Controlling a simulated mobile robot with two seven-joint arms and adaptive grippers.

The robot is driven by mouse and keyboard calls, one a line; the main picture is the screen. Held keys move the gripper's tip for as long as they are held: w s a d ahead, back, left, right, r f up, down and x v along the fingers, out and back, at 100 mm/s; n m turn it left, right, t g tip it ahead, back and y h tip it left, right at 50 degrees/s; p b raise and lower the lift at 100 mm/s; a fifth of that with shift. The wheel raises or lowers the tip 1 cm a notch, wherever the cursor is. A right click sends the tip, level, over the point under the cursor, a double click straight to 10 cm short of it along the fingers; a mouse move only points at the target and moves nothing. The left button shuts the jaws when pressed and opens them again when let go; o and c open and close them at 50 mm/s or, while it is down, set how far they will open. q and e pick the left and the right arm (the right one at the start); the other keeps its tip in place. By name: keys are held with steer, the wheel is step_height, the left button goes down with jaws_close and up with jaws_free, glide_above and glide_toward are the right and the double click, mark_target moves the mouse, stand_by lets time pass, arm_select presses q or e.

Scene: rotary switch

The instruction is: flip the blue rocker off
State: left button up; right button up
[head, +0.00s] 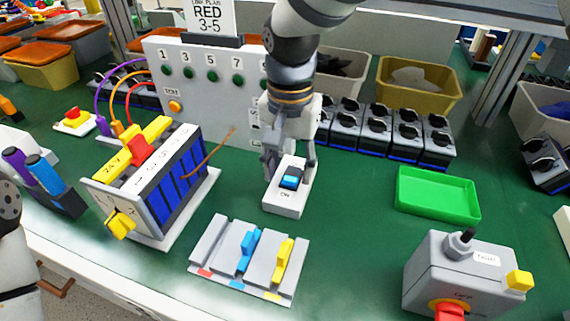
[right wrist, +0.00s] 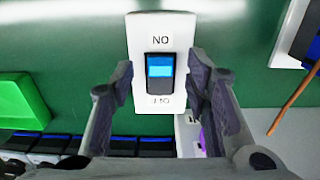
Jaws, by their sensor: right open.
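The blue rocker (head: 291,178) sits in a black frame on a white switch box (head: 284,205) on the green table. In the right wrist view the rocker (right wrist: 160,71) is centred, with a label reading as an upside-down ON above it and another, partly unclear label below. I cannot tell for sure which side is pressed. My right gripper (head: 290,168) is over the box, fingers pointing down and apart. In the right wrist view its fingers (right wrist: 160,80) stand either side of the rocker, with nothing between them gripped. My left gripper is out of view.
A slotted grey panel (head: 215,250) with blue and yellow sliders lies in front. A green tray (head: 436,196) and a grey control box (head: 465,275) stand to the right. A blue-sided unit (head: 150,185) stands left. A numbered white panel (head: 220,95) rises behind.

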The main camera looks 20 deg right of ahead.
steer(key=shift+f, duration=0.95)
jaws_close()
steer(key=shift+w+d+g+y, duration=0.2)
steer(key=shift+w+g+y, duration=0.2)
steer(key=shift+g+y, duration=0.5)
steer(key=shift+r+g+b, duration=0.1)
steer(key=shift+g+b, duration=0.3)
steer(key=shift+g, duration=0.1)
